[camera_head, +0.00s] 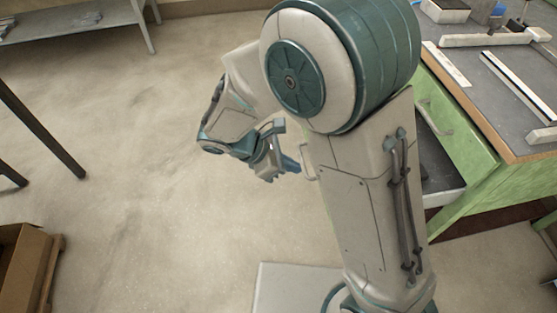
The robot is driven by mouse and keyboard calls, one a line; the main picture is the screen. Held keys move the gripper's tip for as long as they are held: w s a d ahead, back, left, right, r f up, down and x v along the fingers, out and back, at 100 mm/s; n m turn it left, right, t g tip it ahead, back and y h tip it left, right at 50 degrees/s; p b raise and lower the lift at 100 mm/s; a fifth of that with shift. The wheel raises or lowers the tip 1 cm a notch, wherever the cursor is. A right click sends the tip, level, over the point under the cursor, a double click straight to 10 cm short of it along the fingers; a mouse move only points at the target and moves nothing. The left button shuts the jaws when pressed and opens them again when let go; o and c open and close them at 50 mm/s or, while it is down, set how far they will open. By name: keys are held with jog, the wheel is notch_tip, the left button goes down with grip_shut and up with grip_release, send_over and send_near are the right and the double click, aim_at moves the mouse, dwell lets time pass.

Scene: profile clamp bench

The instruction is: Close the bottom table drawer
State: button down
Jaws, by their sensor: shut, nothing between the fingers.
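The green table (502,184) stands at the right. Its bottom drawer (446,188) is open: part of its grey inside shows right of my arm, and the rest is hidden behind my arm. A pale handle (307,163), apparently on this drawer's front, shows at the left edge of my arm. The upper drawer (455,125), green with a light handle, looks closed. My gripper (289,164) is shut and empty, just left of the pale handle. I cannot tell whether they touch.
The tabletop holds metal profiles (520,85) and several small items. A cardboard box (22,262) stands at the lower left, and a grey shelf table (75,27) at the upper left.

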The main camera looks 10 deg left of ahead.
send_over(312, 179)
jog(key=f, duration=0.2)
jog(key=shift+s+r+b, duration=0.1)
jog(key=shift+r+b, duration=0.05)
jog(key=shift+b, duration=0.35)
